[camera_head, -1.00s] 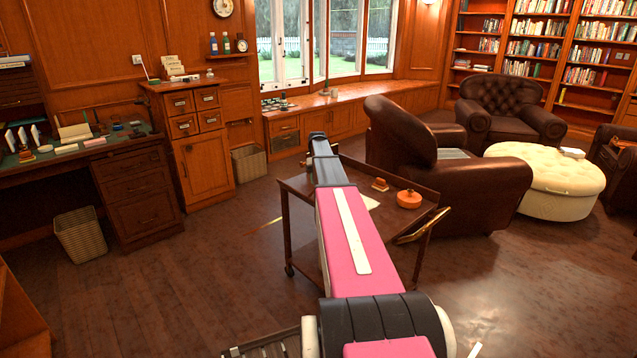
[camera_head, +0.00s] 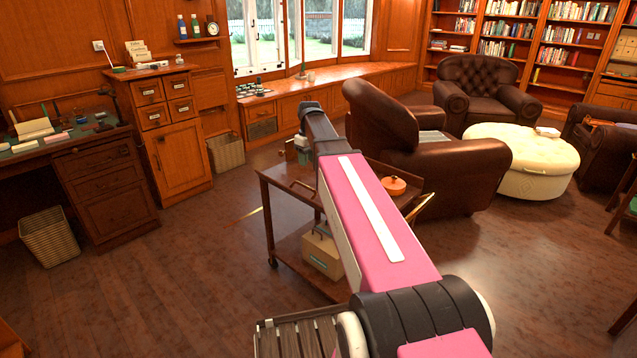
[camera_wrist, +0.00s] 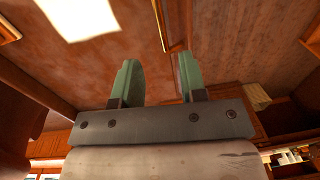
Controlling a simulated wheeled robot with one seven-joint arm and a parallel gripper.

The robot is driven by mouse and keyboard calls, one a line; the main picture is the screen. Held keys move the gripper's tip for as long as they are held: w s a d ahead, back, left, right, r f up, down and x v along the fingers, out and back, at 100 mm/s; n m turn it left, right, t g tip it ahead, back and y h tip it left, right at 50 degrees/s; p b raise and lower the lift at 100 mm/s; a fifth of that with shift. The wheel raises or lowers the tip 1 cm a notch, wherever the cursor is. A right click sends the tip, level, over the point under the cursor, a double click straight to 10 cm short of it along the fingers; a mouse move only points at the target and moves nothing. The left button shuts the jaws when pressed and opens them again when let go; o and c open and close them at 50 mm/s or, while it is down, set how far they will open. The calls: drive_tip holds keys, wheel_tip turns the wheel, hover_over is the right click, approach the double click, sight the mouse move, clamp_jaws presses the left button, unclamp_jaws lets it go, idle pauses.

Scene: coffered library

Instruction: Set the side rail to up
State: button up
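The wooden trolley (camera_head: 281,187) stands on the floor ahead of me, partly hidden behind my arm. A brass-coloured rail (camera_head: 420,207) slants at its right side; it is the likeliest side rail, but I cannot tell its exact position or hinge. My gripper (camera_wrist: 158,62) shows in the wrist view with two green fingers apart and nothing between them.
An orange round pot (camera_head: 394,186) sits on the trolley's top, and a box (camera_head: 322,254) on its lower shelf. A brown armchair (camera_head: 455,170) stands close behind right. A cabinet (camera_head: 181,160) and wastebasket (camera_head: 48,236) are left. Floor is clear left and right.

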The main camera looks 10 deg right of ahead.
drive_tip(key=f, duration=1)
drive_tip(key=shift+s+a+f, duration=0.2)
drive_tip(key=shift+a, duration=0.1)
drive_tip(key=shift+c, duration=0.4)
clamp_jaws()
drive_tip(key=shift+w+d, duration=0.1)
